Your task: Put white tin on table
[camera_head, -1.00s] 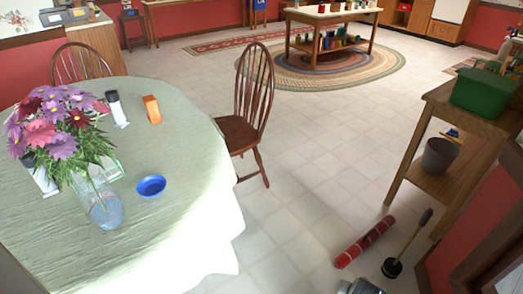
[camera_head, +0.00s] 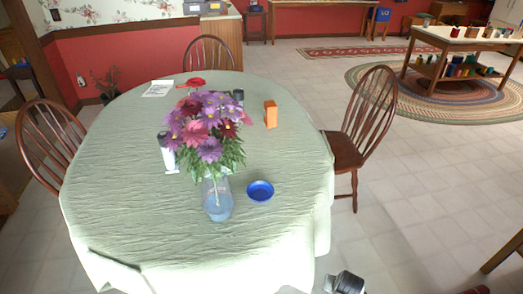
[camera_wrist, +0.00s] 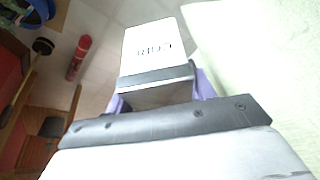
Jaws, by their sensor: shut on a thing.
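The white tin (camera_wrist: 153,45) shows in the wrist view as a pale box-shaped thing with dark lettering and a grey band. My gripper (camera_wrist: 158,92) is shut on it, with purple finger parts at its two sides. The tin is off the floor and beside the pale green tablecloth at the right of the wrist view. The table (camera_head: 120,215) is round, under a light green cloth, and fills the left and middle of the head view. A black and white part of my arm shows at the bottom of the head view, and I cannot make out the tin there.
On the table stand a flower vase (camera_head: 217,198), a blue bowl (camera_head: 260,191), an orange box (camera_head: 271,114), a white bottle (camera_head: 168,155) and papers (camera_head: 158,88). The cloth's front and left parts are clear. Wooden chairs (camera_head: 368,115) stand around the table.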

